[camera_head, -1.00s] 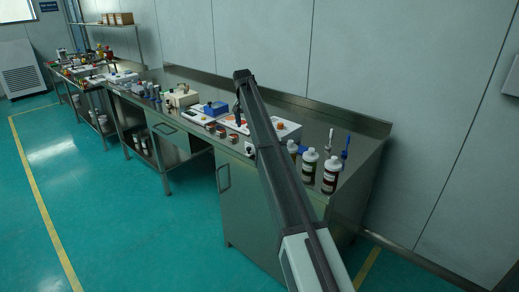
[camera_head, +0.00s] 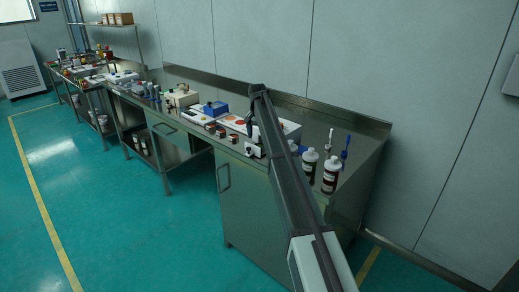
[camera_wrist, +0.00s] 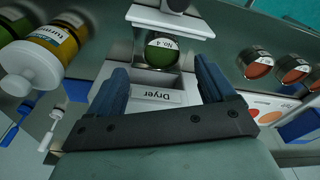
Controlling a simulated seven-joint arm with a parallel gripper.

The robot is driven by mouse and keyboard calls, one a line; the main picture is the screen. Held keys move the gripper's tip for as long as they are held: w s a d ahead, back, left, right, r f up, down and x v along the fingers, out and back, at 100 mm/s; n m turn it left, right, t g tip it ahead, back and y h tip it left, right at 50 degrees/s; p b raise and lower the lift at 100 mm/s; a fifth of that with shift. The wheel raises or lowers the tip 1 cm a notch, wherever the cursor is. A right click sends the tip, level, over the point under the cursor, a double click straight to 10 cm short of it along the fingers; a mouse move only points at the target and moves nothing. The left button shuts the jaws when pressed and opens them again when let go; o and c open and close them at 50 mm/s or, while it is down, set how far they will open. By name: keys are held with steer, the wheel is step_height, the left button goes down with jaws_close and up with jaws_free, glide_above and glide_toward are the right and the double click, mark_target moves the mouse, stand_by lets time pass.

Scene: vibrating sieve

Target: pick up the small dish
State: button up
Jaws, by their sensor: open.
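A small round dish (camera_wrist: 162,52) with a green top and a white "No. 4" label sits in the white dryer (camera_wrist: 155,96), in the wrist view. My gripper (camera_wrist: 162,66) is open, its two dark blue fingers pointing towards the dish with one on either side in the picture. I cannot tell whether either finger touches it. In the head view my gripper (camera_head: 250,127) is above the white dryer (camera_head: 254,150) at the bench's front edge. The dish cannot be made out there.
More small dishes (camera_wrist: 258,64) with orange-red contents stand to the right in the wrist view. In the head view, bottles (camera_head: 331,173) stand at the bench's right end and a blue-topped device (camera_head: 210,109) is further left.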

steer(key=shift+w+f, duration=0.2)
steer(key=shift+f, duration=1.1)
steer(key=shift+w+f, duration=0.2)
steer(key=shift+f, duration=1.05)
steer(key=c, duration=1.1)
steer(key=shift+r, duration=0.1)
